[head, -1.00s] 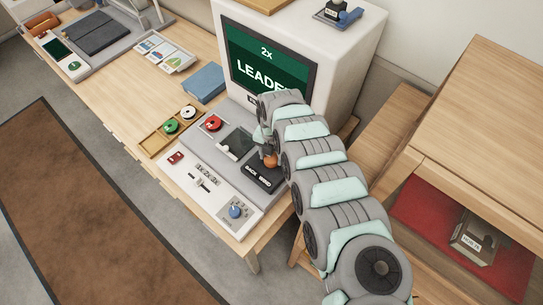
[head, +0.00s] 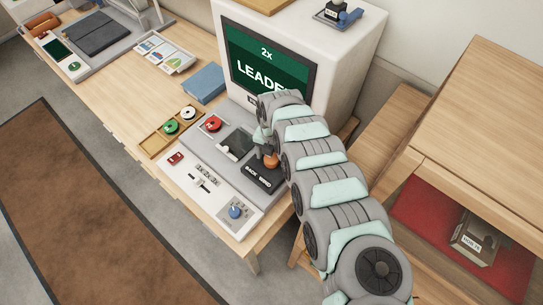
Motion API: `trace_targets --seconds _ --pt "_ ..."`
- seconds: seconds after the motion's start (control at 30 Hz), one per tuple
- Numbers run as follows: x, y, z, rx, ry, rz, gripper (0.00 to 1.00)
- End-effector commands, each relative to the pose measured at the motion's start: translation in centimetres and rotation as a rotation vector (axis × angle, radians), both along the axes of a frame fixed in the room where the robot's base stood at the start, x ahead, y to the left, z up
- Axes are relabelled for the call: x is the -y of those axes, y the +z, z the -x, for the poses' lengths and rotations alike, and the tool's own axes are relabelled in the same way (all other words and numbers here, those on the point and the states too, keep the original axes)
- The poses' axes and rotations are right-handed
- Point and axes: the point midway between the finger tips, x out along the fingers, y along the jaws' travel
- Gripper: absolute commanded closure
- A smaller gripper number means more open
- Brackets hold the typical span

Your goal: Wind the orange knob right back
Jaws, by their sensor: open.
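The orange knob (head: 271,160) shows on the machine's deck, just behind a dark plate (head: 258,175) lettered "BACK WIND". My arm comes in from the lower right, and my gripper (head: 262,146) is at the knob's left and far side, close to it. The gripper is open; its fingers are partly hidden by the arm, and I cannot tell whether they touch the knob. The screen (head: 268,62) behind reads "2x" and "LEADER", its last letter partly covered by the arm.
On the deck are a red reel (head: 213,124), a blue knob (head: 236,212) and a red switch (head: 176,158). A wooden tray (head: 156,144) with green and white reels stands left. A blue box (head: 204,83) is behind. The tall white monitor housing (head: 350,75) stands close behind the arm.

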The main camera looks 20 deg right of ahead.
Motion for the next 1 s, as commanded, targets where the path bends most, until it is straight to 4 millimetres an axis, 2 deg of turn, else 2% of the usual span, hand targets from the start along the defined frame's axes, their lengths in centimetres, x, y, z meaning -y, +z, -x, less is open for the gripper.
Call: trace_targets --seconds 0.13,0.27,0.5,0.7,1.0 --pt "0.1 0.7 -0.1 0.001 0.0 0.001 0.3" --pt "0.2 2.4 0.0 0.0 0.0 0.003 0.3" --pt "0.3 7.2 0.1 0.001 -0.002 0.003 0.3" --pt "0.3 10.0 0.1 0.003 -0.001 0.003 0.3" --pt "0.1 10.8 0.2 -0.001 0.0 -0.001 0.3"
